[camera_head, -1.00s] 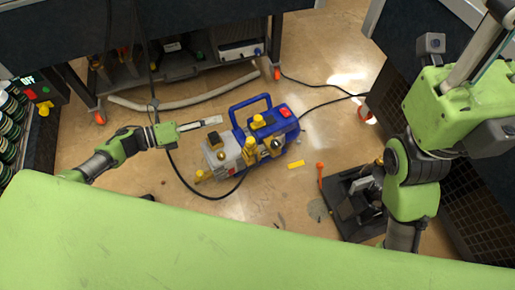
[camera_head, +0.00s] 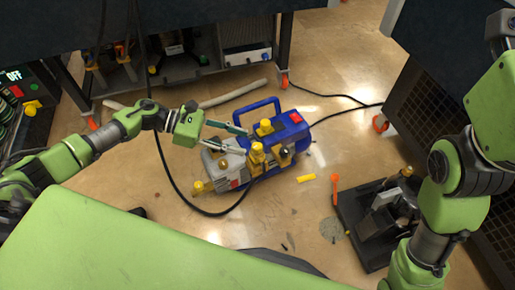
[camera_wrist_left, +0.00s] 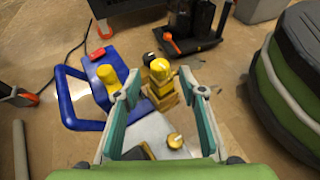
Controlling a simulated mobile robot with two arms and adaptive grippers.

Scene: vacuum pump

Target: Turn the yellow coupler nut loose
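The blue and grey vacuum pump (camera_head: 285,130) stands on the floor, with several yellow fittings. A stacked yellow fitting with a round cap (camera_head: 257,152) stands at its near middle; it also shows in the left wrist view (camera_wrist_left: 161,74). I cannot tell for sure which part is the coupler nut. My left gripper (camera_head: 245,144) is open, its fingers spread over the pump's grey end. In the left wrist view (camera_wrist_left: 160,88) the stacked fitting appears between the fingertips, without visible contact. Another yellow fitting (camera_head: 265,127) is near the handle. My right gripper is not visible.
A blue carrying handle (camera_head: 257,104) rises at the pump's back. Black cables run around the pump. A yellow piece (camera_head: 306,178) lies on the floor to its right, near a black stand (camera_head: 375,220) with an orange-topped lever (camera_head: 335,182). A dark bench stands behind.

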